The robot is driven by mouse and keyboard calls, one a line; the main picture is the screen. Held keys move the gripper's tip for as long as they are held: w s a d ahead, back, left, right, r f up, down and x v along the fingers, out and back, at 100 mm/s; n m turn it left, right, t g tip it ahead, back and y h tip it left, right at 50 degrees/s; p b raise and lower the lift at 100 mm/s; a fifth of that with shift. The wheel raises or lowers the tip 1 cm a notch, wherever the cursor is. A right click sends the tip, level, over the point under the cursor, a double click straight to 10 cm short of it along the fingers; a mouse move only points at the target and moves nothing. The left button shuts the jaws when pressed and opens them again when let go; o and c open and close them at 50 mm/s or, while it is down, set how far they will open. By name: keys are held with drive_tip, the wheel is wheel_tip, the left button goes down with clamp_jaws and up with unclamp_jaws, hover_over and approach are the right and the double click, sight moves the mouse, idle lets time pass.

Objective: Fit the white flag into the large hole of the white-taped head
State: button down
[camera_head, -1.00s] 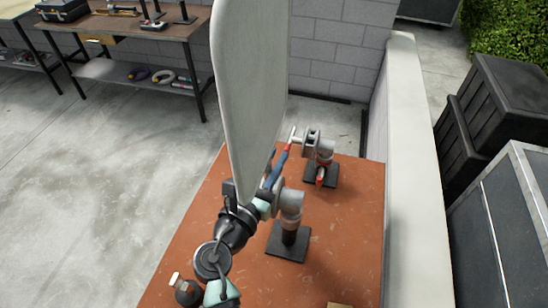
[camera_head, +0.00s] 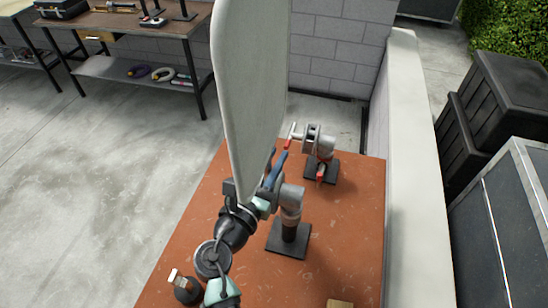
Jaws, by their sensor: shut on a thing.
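The white flag (camera_head: 250,90) is a tall pale panel that stands upright across the middle of the view. My gripper (camera_head: 252,192) is shut on the flag at its lower end; the fingertips and the flag's pin are mostly hidden. A grey grip head (camera_head: 291,195) on a black-based stand is just right of my gripper. I cannot tell whether they touch. A second head (camera_head: 319,142), with red marks, stands farther back. A blue bar (camera_head: 277,168) shows between the flag and the near head. I cannot make out white tape or the large hole on either head.
A workbench (camera_head: 120,25) with tools stands at the back left.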

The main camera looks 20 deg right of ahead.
drive_tip(key=shift+f, duration=0.15)
drive_tip(key=c, duration=0.7)
unclamp_jaws()
drive_tip(key=shift+c, duration=0.2)
drive_tip(key=shift+f, duration=0.1)
drive_tip(key=shift+s, duration=0.1)
drive_tip(key=b+v, duration=0.2)
drive_tip(key=v, duration=1.1)
drive_tip(key=shift+b, duration=0.4)
